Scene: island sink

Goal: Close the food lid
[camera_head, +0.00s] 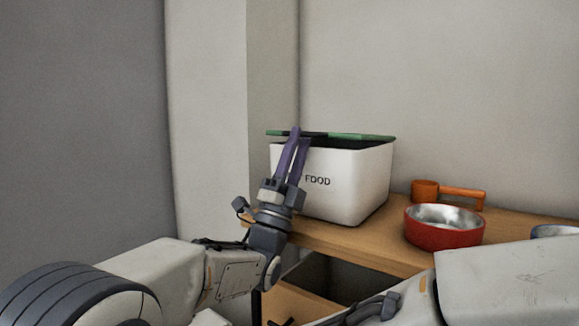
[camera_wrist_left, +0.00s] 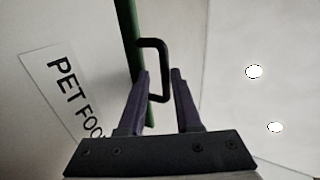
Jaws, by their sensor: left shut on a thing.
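The white food box (camera_head: 345,190) stands on the wooden counter against the wall, with the word FOOD on its front. Its green lid (camera_head: 362,136) shows nearly edge-on above the box, with a dark gap below it. In the left wrist view the lid (camera_wrist_left: 127,30) is a thin green strip with a black handle (camera_wrist_left: 153,41). My left gripper (camera_head: 299,133) reaches up in front of the box to the lid's front edge. Its purple fingers (camera_wrist_left: 160,73) are shut on the handle. My right gripper is not visible.
A red metal bowl (camera_head: 443,238) stands right of the box, with an orange scoop (camera_head: 425,190) behind it. Another bowl (camera_head: 556,231) is partly visible at the right edge. A dark opening (camera_head: 345,276) lies below the counter. My right arm crosses the lower right.

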